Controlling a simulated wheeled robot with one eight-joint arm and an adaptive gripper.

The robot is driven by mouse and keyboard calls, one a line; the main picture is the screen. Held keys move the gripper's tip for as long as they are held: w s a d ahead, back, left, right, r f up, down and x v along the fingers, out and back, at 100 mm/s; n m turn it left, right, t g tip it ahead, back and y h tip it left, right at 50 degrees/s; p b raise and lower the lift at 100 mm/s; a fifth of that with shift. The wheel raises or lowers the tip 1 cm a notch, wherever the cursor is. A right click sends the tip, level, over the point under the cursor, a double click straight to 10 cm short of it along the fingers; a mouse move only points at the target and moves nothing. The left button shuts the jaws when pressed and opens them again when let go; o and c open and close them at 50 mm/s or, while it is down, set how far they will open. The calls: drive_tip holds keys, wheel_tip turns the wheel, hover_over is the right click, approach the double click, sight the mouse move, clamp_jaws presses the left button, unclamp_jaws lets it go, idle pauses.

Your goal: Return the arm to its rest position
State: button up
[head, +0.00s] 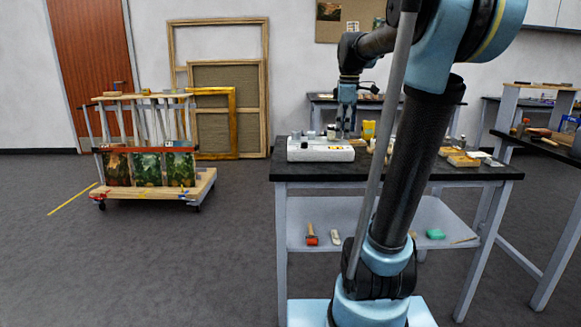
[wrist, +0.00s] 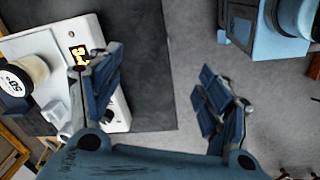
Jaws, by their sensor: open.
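My arm rises from my blue base and bends over the dark table (head: 420,172) in the head view. My gripper (head: 346,128) points down above the table, just behind the white block (head: 320,155). In the wrist view my gripper (wrist: 158,88) is open, its two blue padded fingers wide apart with nothing between them. A small yellow gilt piece (wrist: 79,54) lies on the white block beside the left finger, apart from the gap. The left finger covers part of the block.
Jars, a yellow container (head: 368,129) and small boxes (head: 462,161) crowd the table. Another bench (head: 548,148) stands at the right. A wheeled cart (head: 150,195) with paintings and leaning frames (head: 228,140) stand at the left. The floor between cart and table is clear.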

drive_tip(key=s+f+m+t, duration=0.1)
drive_tip(key=s+f+m, duration=1.2)
drive_tip(key=s+f, duration=1.2)
drive_tip(key=shift+f+t, duration=0.3)
drive_tip(key=shift+f, duration=0.45)
drive_tip(key=shift+s, duration=0.1)
drive_tip(key=shift+w+f, duration=0.2)
drive_tip(key=shift+w, duration=0.25)
